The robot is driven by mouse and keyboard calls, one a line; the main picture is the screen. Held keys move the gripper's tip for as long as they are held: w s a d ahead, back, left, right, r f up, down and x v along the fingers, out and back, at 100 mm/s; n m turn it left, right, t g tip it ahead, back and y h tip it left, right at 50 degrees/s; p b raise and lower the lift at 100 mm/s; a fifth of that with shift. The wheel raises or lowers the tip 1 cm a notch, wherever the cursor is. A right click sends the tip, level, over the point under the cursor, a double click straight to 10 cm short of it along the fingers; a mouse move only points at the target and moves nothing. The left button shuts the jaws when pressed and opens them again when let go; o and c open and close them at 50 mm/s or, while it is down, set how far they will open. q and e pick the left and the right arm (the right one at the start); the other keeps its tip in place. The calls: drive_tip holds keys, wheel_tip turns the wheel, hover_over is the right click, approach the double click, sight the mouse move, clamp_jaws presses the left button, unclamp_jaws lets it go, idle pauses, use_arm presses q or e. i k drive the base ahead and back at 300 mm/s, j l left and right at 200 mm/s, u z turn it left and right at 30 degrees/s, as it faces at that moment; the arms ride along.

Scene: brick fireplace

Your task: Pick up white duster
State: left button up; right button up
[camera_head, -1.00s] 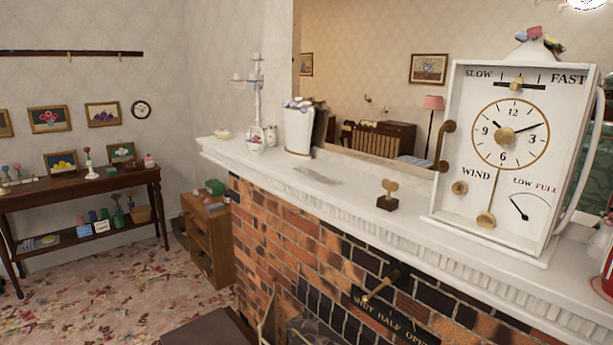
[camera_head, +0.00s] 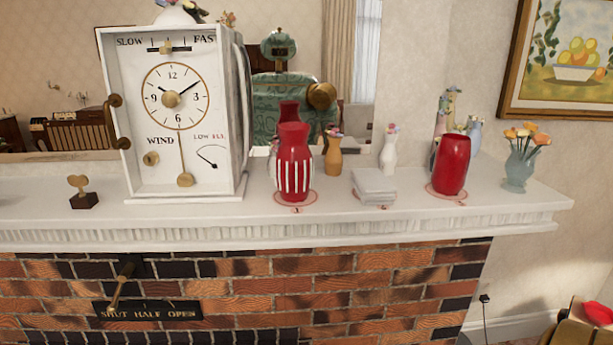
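A white, folded, cloth-like stack (camera_head: 374,186), which looks like the white duster, lies on the white mantelpiece (camera_head: 340,211). It is between the red-and-white striped vase (camera_head: 294,170) and the plain red vase (camera_head: 451,165). A red ring marking shows by its front edge. Nothing holds it. Neither of my grippers is in view.
The large white clock box (camera_head: 172,110) stands left of the vases, with a small key on a block (camera_head: 82,193) further left. A blue vase of flowers (camera_head: 521,162) stands near the right end. The brick fireplace front (camera_head: 360,292) drops below the shelf.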

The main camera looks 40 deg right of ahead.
sight(373, 189)
drive_tip(key=z, duration=1.6)
